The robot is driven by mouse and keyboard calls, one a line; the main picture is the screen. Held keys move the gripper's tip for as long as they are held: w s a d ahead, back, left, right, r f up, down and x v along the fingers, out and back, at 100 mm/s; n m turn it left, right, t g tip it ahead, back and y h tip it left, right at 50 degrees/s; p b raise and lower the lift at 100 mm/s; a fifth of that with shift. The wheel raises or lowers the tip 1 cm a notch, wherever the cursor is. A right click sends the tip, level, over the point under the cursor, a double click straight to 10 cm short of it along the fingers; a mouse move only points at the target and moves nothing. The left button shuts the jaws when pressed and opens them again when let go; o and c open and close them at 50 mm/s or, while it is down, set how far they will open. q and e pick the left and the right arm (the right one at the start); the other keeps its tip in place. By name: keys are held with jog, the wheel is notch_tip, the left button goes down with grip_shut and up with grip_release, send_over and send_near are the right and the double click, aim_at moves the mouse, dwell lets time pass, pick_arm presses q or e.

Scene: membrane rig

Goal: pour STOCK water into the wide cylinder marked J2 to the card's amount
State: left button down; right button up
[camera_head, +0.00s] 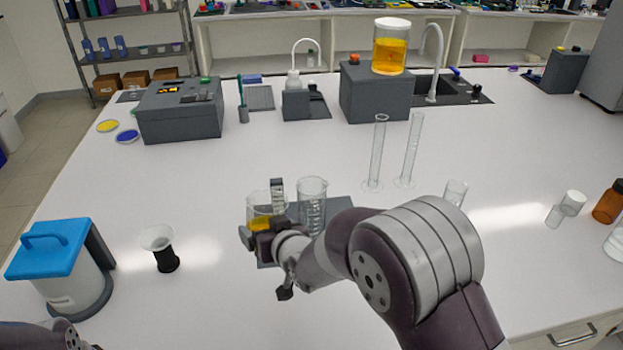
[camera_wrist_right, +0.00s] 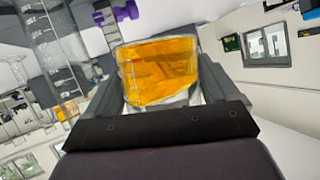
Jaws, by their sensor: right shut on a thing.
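My right gripper (camera_head: 262,230) is shut on a clear glass vessel (camera_head: 258,205) with amber liquid low in it, near the middle of the bench. In the right wrist view the amber vessel (camera_wrist_right: 158,75) sits between the two fingers and looks tilted to the camera. A wide graduated glass cylinder (camera_head: 313,205) stands upright just right of the held vessel. A graduated glass wall (camera_wrist_right: 50,50) shows at the left of the wrist view. I cannot read any J2 or STOCK marking or the card. Of my left arm only a link shows at the bottom left; its gripper is out of view.
Two tall thin cylinders (camera_head: 376,155) (camera_head: 410,155) stand behind my right arm. A grey block (camera_head: 375,100) carries an amber jar (camera_head: 390,55). A black stand with a white funnel top (camera_head: 160,245) and a blue-lidded container (camera_head: 60,265) are at left.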

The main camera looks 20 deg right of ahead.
aim_at(259, 200)
jog(key=d+r+m+y+p, duration=0.1)
jog(key=p, duration=0.2)
jog(key=r+m+g+y+p, duration=0.1)
jog(key=r+p, duration=0.1)
jog(key=p, duration=0.2)
jog(key=w+d+r+m+y+p, duration=0.1)
jog(key=p, duration=0.3)
jog(key=shift+d+r+m+g, duration=0.35)
jog(key=shift+m+g, duration=0.05)
jog(key=shift+r+m+y+p, duration=0.35)
jog(key=shift+m+y+p, duration=0.2)
jog(key=shift+p, duration=0.3)
jog(key=shift+r+m+g+y+p, duration=0.3)
jog(key=shift+r+m+y+p, duration=0.15)
jog(key=shift+r+p, duration=0.2)
jog(key=shift+w+d+r+m+y+p, duration=0.15)
jog(key=shift+r+m+y+p, duration=0.25)
jog(key=shift+r+m+y, duration=0.4)
dwell(1.3)
jog(key=shift+d+r+p, duration=0.15)
jog(key=shift+d+p, duration=0.1)
jog(key=shift+p, duration=0.1)
